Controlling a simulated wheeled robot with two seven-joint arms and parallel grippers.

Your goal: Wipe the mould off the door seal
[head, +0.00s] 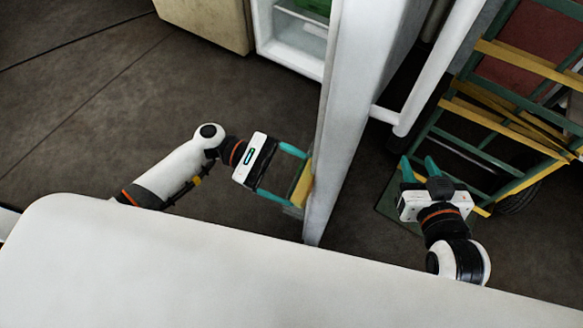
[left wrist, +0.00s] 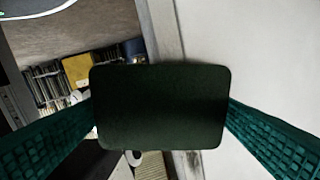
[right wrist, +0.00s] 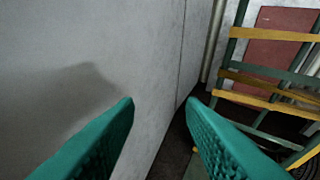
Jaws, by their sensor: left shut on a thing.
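My left gripper (head: 297,178) is shut on a sponge (head: 303,184), yellow with a dark green side. The sponge is at the inner edge of the open white door (head: 362,70); I cannot tell whether it touches. In the left wrist view the sponge's dark green face (left wrist: 160,105) fills the middle, between the teal fingers. A greyish strip, seemingly the door seal (left wrist: 166,35), runs behind it and is partly hidden. I cannot make out any mould. My right gripper (head: 419,167) is open and empty on the door's outer side, below the white bar handle (head: 440,65).
A white fridge-like cabinet opening (head: 292,38) stands at the back, with a beige box (head: 205,22) to its left. A green and yellow hand truck (head: 500,120) stands close to the right gripper. The dark floor at left is clear. A white surface (head: 150,270) fills the front.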

